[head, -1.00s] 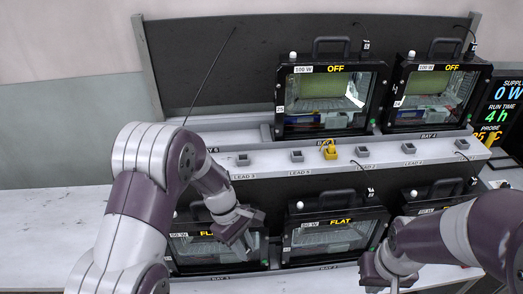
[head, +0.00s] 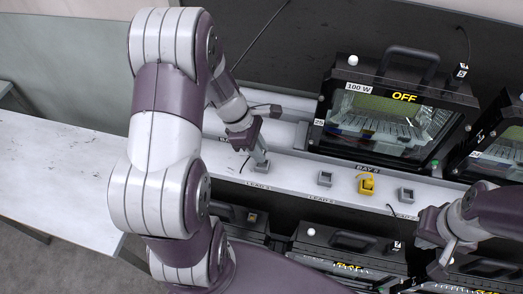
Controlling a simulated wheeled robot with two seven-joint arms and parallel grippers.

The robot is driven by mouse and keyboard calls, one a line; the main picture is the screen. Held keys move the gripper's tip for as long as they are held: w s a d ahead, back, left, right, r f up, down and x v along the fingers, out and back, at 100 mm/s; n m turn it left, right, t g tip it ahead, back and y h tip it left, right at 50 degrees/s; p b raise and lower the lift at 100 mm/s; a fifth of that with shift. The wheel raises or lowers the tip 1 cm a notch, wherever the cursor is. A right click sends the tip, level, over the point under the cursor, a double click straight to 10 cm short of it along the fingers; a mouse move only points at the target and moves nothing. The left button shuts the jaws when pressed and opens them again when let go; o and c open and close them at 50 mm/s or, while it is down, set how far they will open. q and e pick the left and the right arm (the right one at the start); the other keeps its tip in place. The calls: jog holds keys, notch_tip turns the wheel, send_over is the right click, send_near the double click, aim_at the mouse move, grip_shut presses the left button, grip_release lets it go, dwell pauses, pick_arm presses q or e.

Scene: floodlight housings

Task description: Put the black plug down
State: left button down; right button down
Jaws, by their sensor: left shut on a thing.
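My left gripper (head: 260,156) points down at a grey holder (head: 261,168) at the left of the white shelf. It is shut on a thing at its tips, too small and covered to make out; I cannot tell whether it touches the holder. A thin black cable (head: 244,166) shows just left of the tips. The black plug itself is not clearly visible. My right gripper (head: 440,266) is low at the right, in front of the lower housings; its finger gap is not clear.
Grey holders (head: 325,178) (head: 406,194) and a yellow holder (head: 367,186) stand along the shelf. A floodlight housing marked OFF (head: 395,110) stands behind it, with others below (head: 345,250). A bare white table (head: 60,180) lies to the left.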

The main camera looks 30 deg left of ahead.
pick_arm(q)
jog(key=shift+w+a+f, duration=0.3)
jog(key=shift+w+f, duration=0.55)
jog(key=shift+w, duration=0.05)
jog(key=f, duration=0.3)
jog(key=shift+s+d+p, duration=0.25)
jog(key=shift+s+p, duration=0.05)
jog(key=shift+p, duration=0.1)
jog(key=shift+w+a+f, duration=0.1)
jog(key=shift+w+a, duration=0.05)
jog(key=shift+f, duration=0.25)
jog(key=shift+f+b, duration=0.1)
jog(key=shift+b, duration=0.25)
jog(key=c, duration=1.1)
grip_release()
jog(key=shift+s, duration=0.2)
jog(key=shift+o, duration=0.3)
